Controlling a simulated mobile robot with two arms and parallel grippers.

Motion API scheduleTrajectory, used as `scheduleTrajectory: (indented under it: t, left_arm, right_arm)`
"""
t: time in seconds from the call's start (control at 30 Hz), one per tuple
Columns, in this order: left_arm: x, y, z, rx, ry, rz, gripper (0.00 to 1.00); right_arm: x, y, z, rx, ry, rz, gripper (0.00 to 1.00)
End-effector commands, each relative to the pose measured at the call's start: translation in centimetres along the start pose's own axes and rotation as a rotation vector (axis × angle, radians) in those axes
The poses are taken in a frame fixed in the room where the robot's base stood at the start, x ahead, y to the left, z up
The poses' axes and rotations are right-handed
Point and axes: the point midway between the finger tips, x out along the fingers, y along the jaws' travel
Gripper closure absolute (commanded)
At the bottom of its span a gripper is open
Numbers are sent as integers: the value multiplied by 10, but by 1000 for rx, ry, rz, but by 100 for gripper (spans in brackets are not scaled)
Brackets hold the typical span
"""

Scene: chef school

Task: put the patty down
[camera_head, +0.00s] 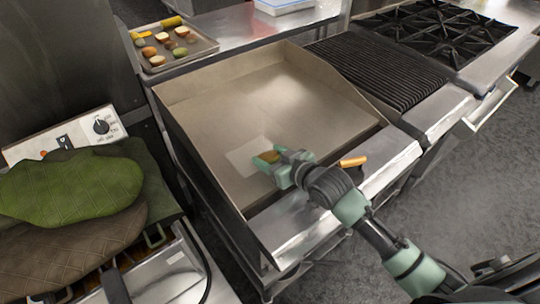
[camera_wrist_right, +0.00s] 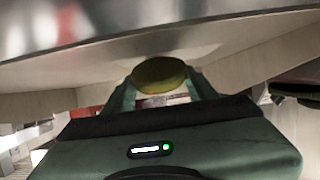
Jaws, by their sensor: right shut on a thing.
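The patty (camera_head: 269,157) is a small brown-yellow disc in the fingers of my right gripper (camera_head: 272,160). My right gripper is shut on it, over the near part of the flat griddle (camera_head: 250,95). In the right wrist view the patty (camera_wrist_right: 159,74) sits between the two green fingertips. A pale square (camera_head: 242,157) lies on the griddle just left of the gripper. I cannot tell whether the patty touches the griddle surface. My left gripper is not in view.
A tray (camera_head: 205,45) with several round items stands at the back left. A ridged grill (camera_head: 375,70) and a black burner top (camera_head: 435,30) are to the right. Oven mitts (camera_head: 70,190) lie at the left. Low walls edge the griddle; its middle is clear.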

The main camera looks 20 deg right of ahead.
Motion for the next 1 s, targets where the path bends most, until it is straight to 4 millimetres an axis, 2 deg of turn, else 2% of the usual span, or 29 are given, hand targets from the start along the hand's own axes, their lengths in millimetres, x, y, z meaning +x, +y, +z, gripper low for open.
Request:
scheduleTrajectory:
  t: [0.17, 0.2, 0.23, 0.27, 0.67, 0.77, 1.0]
  left_arm:
    - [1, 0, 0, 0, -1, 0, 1]
    - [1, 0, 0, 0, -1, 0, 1]
    - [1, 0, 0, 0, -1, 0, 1]
    - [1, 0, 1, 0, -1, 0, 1]
    - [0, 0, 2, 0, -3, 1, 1]
    - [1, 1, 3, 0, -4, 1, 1]
    - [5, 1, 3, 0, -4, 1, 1]
  right_arm:
    - [2, 0, 3, 0, 1, 0, 91]
    - [1, 0, 2, 0, 1, 0, 32]
    - [1, 0, 2, 0, 1, 0, 23]
    - [1, 0, 2, 0, 1, 0, 21]
    - [-4, 0, 0, 0, -1, 0, 21]
    - [-18, 0, 1, -2, -1, 0, 21]
    - [-71, 0, 2, -3, -2, 0, 21]
